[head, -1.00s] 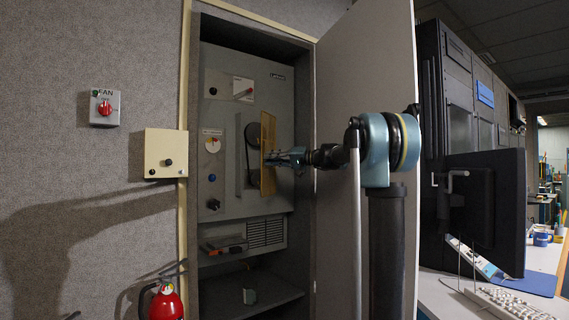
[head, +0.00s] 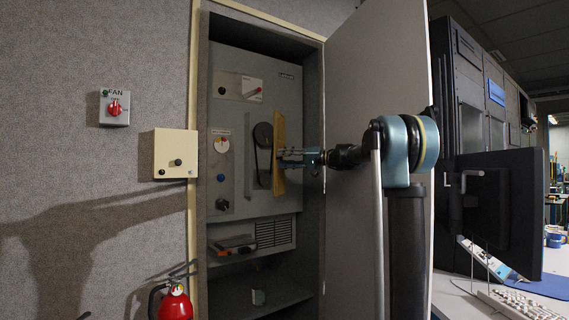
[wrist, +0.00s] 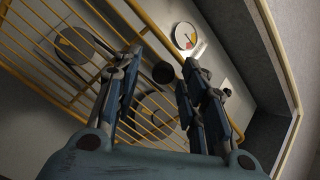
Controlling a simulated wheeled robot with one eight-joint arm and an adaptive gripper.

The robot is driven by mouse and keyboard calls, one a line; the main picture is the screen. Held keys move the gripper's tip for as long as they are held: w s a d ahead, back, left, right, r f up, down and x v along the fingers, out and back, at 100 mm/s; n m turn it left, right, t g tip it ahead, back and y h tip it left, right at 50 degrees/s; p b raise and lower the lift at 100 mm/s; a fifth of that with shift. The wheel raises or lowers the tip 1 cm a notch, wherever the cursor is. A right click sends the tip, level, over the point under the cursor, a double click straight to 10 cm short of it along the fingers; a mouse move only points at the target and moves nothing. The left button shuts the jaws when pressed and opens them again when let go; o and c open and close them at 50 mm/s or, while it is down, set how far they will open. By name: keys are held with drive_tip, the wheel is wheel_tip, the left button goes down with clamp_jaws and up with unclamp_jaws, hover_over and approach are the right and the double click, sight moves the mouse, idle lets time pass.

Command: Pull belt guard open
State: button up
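The belt guard (head: 279,155) is a yellow barred panel inside the cabinet. In the head view it shows nearly edge-on, standing out from the grey panel, with the black pulley and belt (head: 263,136) uncovered to its left. In the wrist view its yellow bars (wrist: 80,50) fill the upper left and its edge bar runs behind the fingers. My gripper (head: 284,156) is at the right side of the guard. In the wrist view my gripper's fingers (wrist: 163,62) stand apart, with a dark round knob seen beyond the gap. Whether a finger touches the guard is unclear.
The cabinet door (head: 375,130) stands open at the right, close behind my arm. The cabinet's shelf (head: 270,293) is below. A cream box (head: 172,155) and a red extinguisher (head: 175,303) are left of the opening. A desk with a monitor (head: 500,205) is at right.

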sight(277, 135)
wheel_tip(277, 135, up, 10)
drive_tip(key=shift+f, duration=0.1)
idle(0.7)
